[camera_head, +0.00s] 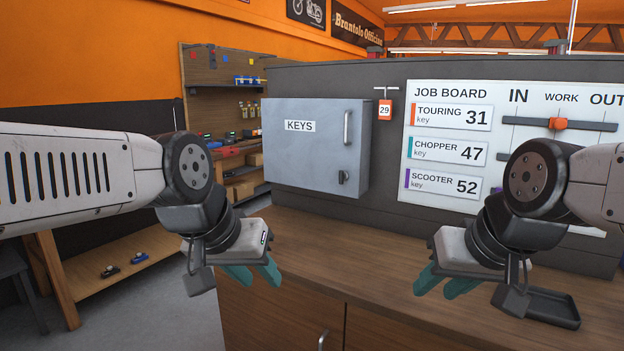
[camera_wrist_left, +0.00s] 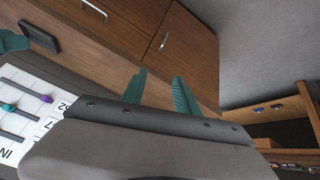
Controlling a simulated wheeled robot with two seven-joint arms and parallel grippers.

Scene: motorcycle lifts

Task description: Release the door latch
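The grey key cabinet (camera_head: 300,155) hangs on the dark panel above the counter, its door marked KEYS and shut. A vertical bar handle (camera_head: 347,127) is at the door's upper right. A small dark latch (camera_head: 344,177) is below it, near the lower right corner. My left gripper (camera_head: 254,276) is below and left of the latch, over the counter's front edge, with its teal fingers apart and nothing between them. Its fingers also show apart in the left wrist view (camera_wrist_left: 158,92). My right gripper (camera_head: 439,284) is over the counter at right, fingers apart and empty.
A job board (camera_head: 456,130) with sliders is right of the cabinet, and a tag numbered 29 (camera_head: 385,110) hangs between them. A dark tray (camera_head: 540,306) lies on the wooden counter (camera_head: 345,250) at right. The counter below the cabinet is clear.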

